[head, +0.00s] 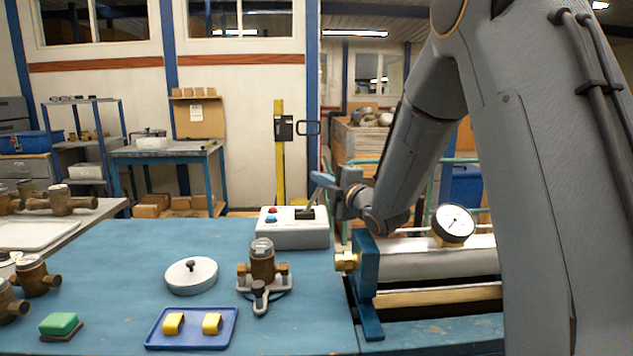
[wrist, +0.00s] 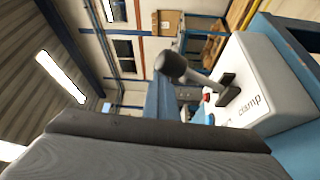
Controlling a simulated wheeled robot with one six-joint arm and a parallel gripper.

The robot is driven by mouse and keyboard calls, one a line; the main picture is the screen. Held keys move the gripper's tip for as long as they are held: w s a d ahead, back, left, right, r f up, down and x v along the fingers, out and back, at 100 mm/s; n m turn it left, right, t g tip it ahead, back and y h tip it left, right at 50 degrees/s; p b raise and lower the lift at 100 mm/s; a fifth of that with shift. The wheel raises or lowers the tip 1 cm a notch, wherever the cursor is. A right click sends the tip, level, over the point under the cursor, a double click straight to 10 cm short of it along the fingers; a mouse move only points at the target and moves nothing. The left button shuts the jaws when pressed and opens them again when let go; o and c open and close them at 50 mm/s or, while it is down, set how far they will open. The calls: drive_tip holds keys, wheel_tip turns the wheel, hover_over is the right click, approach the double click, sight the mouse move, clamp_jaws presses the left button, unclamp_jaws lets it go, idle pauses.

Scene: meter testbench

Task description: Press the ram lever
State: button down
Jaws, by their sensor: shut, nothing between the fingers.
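The ram lever is on a pale grey control box (head: 293,236) on the blue bench. Its black base (head: 305,213) shows in the head view, while its upper part is hard to separate from my gripper (head: 320,181). In the wrist view the lever (wrist: 172,66) has a dark round knob and a pale shaft that rises at a slant from a black slot in the box (wrist: 262,75). My gripper is shut and empty. Its blue-grey fingers (wrist: 160,100) are close to the knob in the wrist view; I cannot tell whether they touch.
A red button (head: 272,210) and a blue button are beside the lever. A steel cylinder with a gauge (head: 453,222) lies right of the box, under my arm. A brass meter (head: 262,265), white disc (head: 191,275) and blue tray (head: 192,342) stand nearer on the bench.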

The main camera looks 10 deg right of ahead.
drive_tip(key=shift+d+f, duration=0.2)
drive_tip(key=shift+d, duration=0.3)
wheel_tip(320, 180, up, 10)
drive_tip(key=a+b, duration=0.1)
drive_tip(key=shift+r, duration=0.2)
